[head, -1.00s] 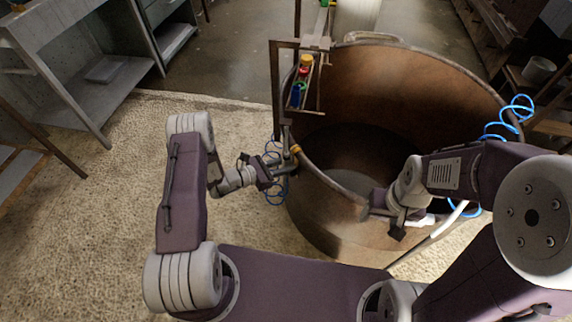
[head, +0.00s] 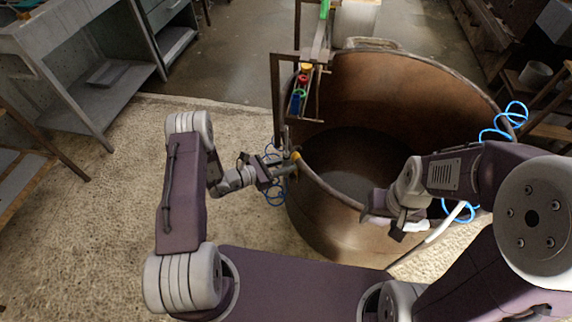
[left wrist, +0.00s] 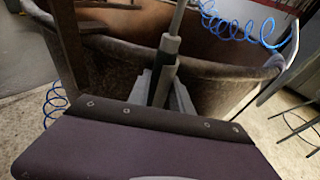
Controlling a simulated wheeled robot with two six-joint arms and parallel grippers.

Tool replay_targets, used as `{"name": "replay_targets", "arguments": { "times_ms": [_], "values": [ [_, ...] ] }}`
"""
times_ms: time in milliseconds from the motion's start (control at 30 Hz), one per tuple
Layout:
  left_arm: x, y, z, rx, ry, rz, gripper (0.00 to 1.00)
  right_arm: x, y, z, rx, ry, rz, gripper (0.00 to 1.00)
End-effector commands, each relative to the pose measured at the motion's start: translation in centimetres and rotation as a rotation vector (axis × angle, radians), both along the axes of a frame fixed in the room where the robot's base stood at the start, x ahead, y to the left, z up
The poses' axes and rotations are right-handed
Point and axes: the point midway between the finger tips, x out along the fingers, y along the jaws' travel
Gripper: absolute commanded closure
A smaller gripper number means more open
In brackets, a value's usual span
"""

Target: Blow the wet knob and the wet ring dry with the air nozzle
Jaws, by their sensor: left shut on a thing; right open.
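My left gripper (head: 274,173) is shut on a grey tool, likely the air nozzle, at the near left side of the vat rim. In the left wrist view its grey body (left wrist: 166,60) stands upright between the jaws, with a thin rod rising out of frame. A small rack (head: 320,90) above the rim holds a yellow piece (head: 306,67), a red piece (head: 303,78) and a blue piece (head: 296,103). I cannot tell which is the knob or the ring, nor see wetness. My right gripper (head: 384,222) is open near the vat's front, beside a white part (head: 415,226).
A large brown vat (head: 400,85) takes up the middle right. Blue coiled hose (head: 505,120) hangs at its right rim, and more coil (head: 272,190) hangs at its left. A grey bench (head: 60,75) stands at the left. The floor at the left is clear.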

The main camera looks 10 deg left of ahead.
Motion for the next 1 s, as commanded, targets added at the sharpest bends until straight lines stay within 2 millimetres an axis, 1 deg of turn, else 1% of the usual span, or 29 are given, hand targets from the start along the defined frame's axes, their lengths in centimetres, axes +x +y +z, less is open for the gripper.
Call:
{"name": "replay_targets", "arguments": {
  "times_ms": [33, 267, 1000],
  "values": [
    [0.1, 0.0, 0.3, -0.005, -0.005, 0.000, 0.94, 0.0, 0.0, 0.0, 0.000, 0.000, 0.000, 0.37],
    [0.0, 0.2, 0.3, -0.005, -0.007, 0.000, 0.94, 0.0, 0.0, 0.0, 0.000, 0.000, 0.000, 0.37],
    [-4.5, 5.9, 0.2, -0.004, -0.003, 0.002, 0.94, 0.0, 0.0, 0.9, 0.000, 0.000, 0.000, 0.37]
  ]
}}
